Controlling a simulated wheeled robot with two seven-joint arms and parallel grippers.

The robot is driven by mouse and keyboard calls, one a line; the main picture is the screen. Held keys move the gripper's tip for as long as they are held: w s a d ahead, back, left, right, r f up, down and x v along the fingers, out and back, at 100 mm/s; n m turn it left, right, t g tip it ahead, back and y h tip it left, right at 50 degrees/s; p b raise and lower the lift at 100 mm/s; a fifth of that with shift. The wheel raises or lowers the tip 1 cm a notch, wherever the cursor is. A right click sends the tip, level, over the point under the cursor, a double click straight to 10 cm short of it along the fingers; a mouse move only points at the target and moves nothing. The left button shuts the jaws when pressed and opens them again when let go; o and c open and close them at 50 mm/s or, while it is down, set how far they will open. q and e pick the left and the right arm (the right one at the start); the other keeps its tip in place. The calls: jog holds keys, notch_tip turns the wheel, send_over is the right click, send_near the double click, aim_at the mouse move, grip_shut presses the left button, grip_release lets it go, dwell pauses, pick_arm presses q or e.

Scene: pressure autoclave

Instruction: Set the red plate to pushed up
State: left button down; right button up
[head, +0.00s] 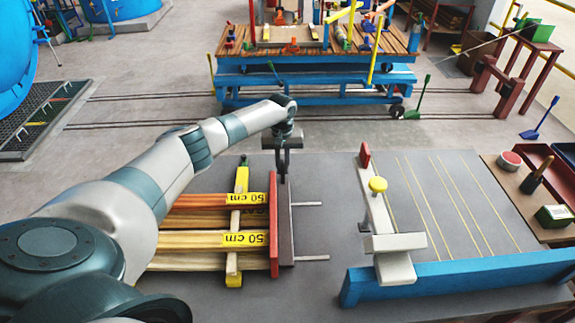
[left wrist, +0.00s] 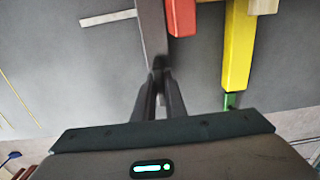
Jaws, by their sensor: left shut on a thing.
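The red plate (head: 274,232) stands upright along the right ends of the wooden strips, and its end shows in the left wrist view (left wrist: 181,17). A dark grey bar (head: 286,232) runs along its right side, with two thin pale rods (head: 308,204) reaching right from it. My left gripper (head: 284,180) points down at the far end of this bar. In the left wrist view its fingers (left wrist: 160,75) are closed on the end of the grey bar (left wrist: 152,35), beside the red plate. My right gripper is not in view.
Wooden strips (head: 200,222) with yellow 50 cm labels lie left of the plate, crossed by a yellow-ended bar (head: 240,185).

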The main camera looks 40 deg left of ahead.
pick_arm(q)
jog(key=shift+a, duration=0.1)
jog(key=c, duration=1.8)
grip_release()
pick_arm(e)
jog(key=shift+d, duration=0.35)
pick_arm(q)
jog(key=shift+r, duration=0.15)
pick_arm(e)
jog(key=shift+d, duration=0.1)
pick_arm(q)
notch_tip(320, 180, up, 17)
jog(key=b, duration=0.4)
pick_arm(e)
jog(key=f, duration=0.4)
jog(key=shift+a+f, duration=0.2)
pick_arm(q)
jog(key=shift+r, duration=0.1)
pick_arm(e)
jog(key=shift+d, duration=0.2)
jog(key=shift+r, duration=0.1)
